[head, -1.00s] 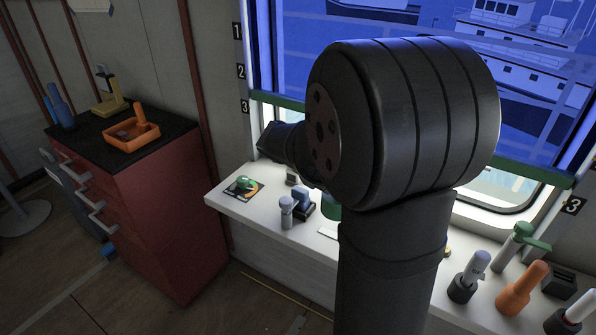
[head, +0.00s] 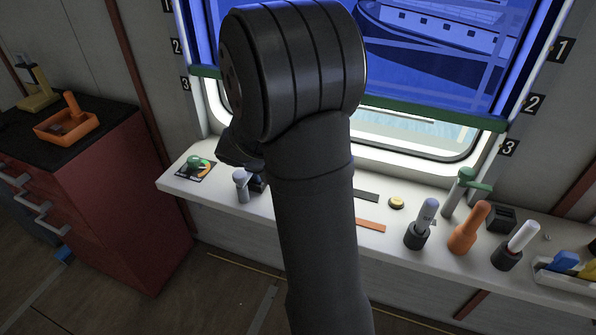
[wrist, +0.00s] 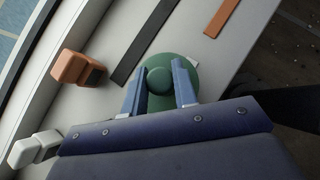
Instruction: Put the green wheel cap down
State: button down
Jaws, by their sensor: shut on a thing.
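The green wheel cap (wrist: 159,83) is a round disc with a raised knob in its middle, seen from above in the wrist view. My gripper (wrist: 157,74) has its two blue fingers on either side of the knob and is shut on it. The white ledge lies below the cap; I cannot tell whether the cap touches it. In the head view my own dark arm hides the gripper and the cap.
The white ledge (head: 305,208) carries a dark strip (wrist: 150,42), an orange strip (wrist: 221,17) and an orange block (wrist: 72,68). A grey lever (head: 427,215), orange lever (head: 470,228) and green-handled post (head: 460,190) stand to the right. A red cabinet (head: 115,205) stands left.

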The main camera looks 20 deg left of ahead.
jog(key=shift+f, duration=0.5)
dwell(0.4)
jog(key=c, duration=1.1)
grip_release()
jog(key=v, duration=1.7)
jog(key=shift+s+a+r, duration=0.15)
jog(key=x, duration=1.7)
jog(key=shift+f, duration=0.2)
jog(key=shift+r, duration=0.15)
